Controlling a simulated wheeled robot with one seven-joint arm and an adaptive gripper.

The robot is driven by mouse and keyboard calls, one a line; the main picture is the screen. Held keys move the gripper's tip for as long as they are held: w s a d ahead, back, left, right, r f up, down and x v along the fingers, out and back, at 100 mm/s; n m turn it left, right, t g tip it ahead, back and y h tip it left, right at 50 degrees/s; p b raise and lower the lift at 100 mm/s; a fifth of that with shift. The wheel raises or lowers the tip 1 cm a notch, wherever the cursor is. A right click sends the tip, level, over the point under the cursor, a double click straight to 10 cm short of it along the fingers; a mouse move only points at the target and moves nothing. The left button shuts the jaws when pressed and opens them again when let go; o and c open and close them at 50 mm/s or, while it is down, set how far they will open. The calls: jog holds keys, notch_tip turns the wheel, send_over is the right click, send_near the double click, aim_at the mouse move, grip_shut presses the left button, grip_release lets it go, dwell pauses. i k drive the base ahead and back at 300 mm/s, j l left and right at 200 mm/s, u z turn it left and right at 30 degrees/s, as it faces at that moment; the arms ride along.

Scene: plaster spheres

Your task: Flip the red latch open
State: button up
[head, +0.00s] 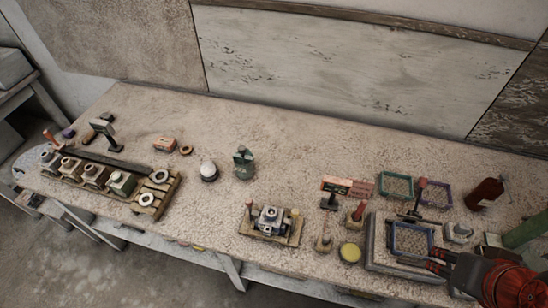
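My gripper (434,260) is at the lower right, reaching left over a blue-framed tray (411,238); its fingers are small, and I cannot tell whether they are open or shut. No part is clearly a red latch. Other red pieces are a red block with a post (357,213) and a red-topped post (422,184). All are apart from my gripper.
A green bottle (244,163) and a white round piece (208,171) stand mid-table. A green frame (396,184), a purple frame (435,194) and a dark red bottle (485,193) are at the right. The table's back middle is clear.

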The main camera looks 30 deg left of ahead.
aim_at(248, 201)
jog(key=u, duration=1.85)
jog(key=k+j+u, duration=0.15)
jog(key=u, duration=0.2)
